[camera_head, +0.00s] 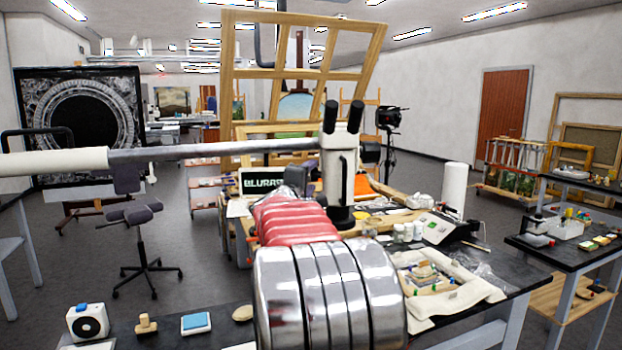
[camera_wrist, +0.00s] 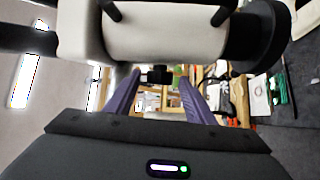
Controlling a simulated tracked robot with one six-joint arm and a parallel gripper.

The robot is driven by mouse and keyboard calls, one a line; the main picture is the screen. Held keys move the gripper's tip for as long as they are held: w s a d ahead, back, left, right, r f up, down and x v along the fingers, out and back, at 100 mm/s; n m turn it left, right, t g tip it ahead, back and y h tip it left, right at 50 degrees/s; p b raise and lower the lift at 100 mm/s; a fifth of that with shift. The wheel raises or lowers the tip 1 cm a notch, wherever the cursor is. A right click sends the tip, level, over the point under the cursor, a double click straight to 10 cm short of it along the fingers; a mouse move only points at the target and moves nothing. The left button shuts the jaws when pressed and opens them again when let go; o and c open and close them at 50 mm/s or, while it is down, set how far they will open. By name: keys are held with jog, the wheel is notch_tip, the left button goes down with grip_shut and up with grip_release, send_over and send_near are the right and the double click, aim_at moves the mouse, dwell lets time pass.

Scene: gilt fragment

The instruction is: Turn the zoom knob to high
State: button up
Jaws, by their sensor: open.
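A white microscope (camera_head: 340,175) stands upright at the middle of the head view, with two black eyepieces on top and a black handle bar on its front. In the wrist view, what looks like its white body (camera_wrist: 160,35) lies across the top, close to my gripper. My gripper (camera_wrist: 158,82) is open, with its two purple-grey fingers apart. A small black part (camera_wrist: 157,75) shows between the fingertips, by the white body's edge; it may be the zoom knob, but its marks and setting cannot be read. I cannot make out my gripper in the head view.
A screen (camera_head: 262,182) with green lettering that seems to read "BLURRED" stands left of the microscope. A padded tray (camera_head: 470,297), small jars and a white roll (camera_head: 454,187) are to the right. A stool (camera_head: 145,270) stands on the open floor at left.

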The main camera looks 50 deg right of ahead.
jog(key=shift+c, duration=0.4)
jog(key=c, duration=0.9)
jog(key=shift+d, duration=0.15)
jog(key=shift+c, duration=0.4)
jog(key=shift+a+f, duration=0.15)
jog(key=shift+a, duration=0.05)
